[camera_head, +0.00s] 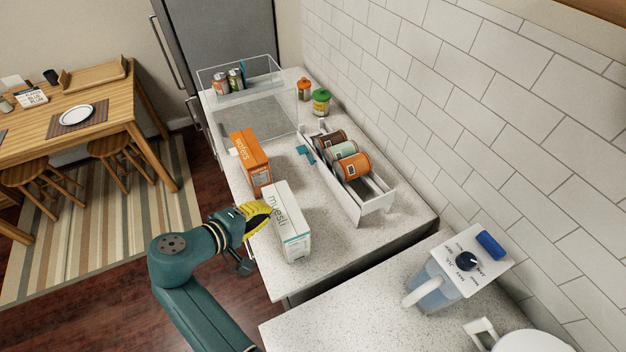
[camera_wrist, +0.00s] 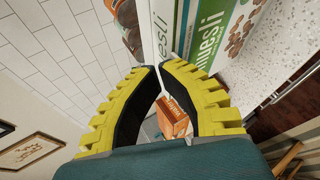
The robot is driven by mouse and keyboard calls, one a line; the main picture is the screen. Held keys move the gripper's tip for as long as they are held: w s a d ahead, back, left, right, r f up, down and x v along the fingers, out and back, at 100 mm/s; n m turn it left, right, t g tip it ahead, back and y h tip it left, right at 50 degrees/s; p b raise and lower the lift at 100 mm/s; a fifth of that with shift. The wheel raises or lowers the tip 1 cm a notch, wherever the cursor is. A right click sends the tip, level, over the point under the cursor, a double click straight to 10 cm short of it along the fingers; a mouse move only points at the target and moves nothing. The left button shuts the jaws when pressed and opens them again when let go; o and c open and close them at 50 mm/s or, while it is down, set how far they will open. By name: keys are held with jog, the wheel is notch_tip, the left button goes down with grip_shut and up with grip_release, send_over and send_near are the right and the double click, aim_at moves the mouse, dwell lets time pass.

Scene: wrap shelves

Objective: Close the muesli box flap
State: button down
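The muesli box (camera_head: 293,237) is white with green print and stands upright near the counter's front edge. Whether its flap is raised is hard to tell in the head view. My gripper (camera_head: 262,208), with yellow fingers, is at the box's left side, beside its upper part. In the wrist view, the box (camera_wrist: 217,45) fills the upper middle, just beyond my fingertips (camera_wrist: 162,66). The fingertips are nearly together, with an empty gap between the fingers lower down. Nothing is clearly held, and any contact with the box is unclear.
An orange wafers box (camera_head: 250,160) stands behind the muesli box. To its right is a white drawer-like bin (camera_head: 368,208) with several cans. A clear container (camera_head: 250,118) is farther back. A water pitcher (camera_head: 432,288) stands on the near counter.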

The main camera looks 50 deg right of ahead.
jog(key=shift+d, duration=0.1)
jog(key=shift+s+d+f, duration=0.3)
jog(key=shift+d+f, duration=0.1)
jog(key=shift+d, duration=0.15)
notch_tip(320, 180, up, 4)
jog(key=p, duration=0.3)
jog(key=v, duration=1)
jog(key=shift+w+a+f, duration=0.2)
jog(key=shift+a, duration=0.2)
